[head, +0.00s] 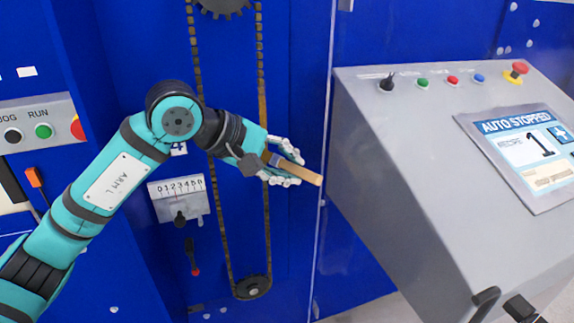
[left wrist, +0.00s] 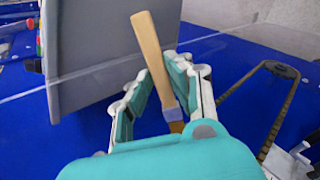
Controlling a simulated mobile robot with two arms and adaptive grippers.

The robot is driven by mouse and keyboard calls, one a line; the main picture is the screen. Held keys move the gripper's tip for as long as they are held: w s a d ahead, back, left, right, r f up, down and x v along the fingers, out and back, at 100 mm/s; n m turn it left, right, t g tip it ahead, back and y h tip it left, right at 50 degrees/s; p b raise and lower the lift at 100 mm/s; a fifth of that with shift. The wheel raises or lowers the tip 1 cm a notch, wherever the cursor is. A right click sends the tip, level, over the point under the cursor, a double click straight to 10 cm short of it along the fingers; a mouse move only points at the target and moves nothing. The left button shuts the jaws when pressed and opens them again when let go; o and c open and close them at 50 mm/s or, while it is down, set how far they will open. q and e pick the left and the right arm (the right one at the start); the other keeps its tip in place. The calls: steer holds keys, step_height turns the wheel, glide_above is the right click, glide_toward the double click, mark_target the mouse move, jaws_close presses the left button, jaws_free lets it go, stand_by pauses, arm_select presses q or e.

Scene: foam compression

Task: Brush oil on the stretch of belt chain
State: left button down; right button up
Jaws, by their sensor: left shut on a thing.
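My left gripper (head: 291,164) is shut on a brush (head: 308,175) with a wooden handle. The handle sticks out past the fingers, to the lower right in the head view. In the left wrist view the brush (left wrist: 150,55) leans between the two fingers, with a purplish ferrule and brown bristles low down, partly hidden by the gripper body. The belt chain (head: 265,215) is a tall loop on the blue panel; its right run has a browner stretch (head: 262,103) above the gripper. The gripper overlaps the right run in the head view; contact cannot be told. My right gripper is not in view.
A large sprocket (head: 222,5) is at the top and a small sprocket (head: 252,287) at the bottom of the chain. A clear panel edge (head: 323,200) stands right of the chain, before a grey console (head: 420,170). A number gauge (head: 180,198) is at left.

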arm_select(q)
steer(key=shift+r+p, duration=3.5)
steer(key=shift+r, duration=4.15)
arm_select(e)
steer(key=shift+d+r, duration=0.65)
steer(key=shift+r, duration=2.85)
arm_select(q)
step_height(320, 180, down, 12)
steer(key=b, duration=1)
steer(key=shift+r, duration=0.2)
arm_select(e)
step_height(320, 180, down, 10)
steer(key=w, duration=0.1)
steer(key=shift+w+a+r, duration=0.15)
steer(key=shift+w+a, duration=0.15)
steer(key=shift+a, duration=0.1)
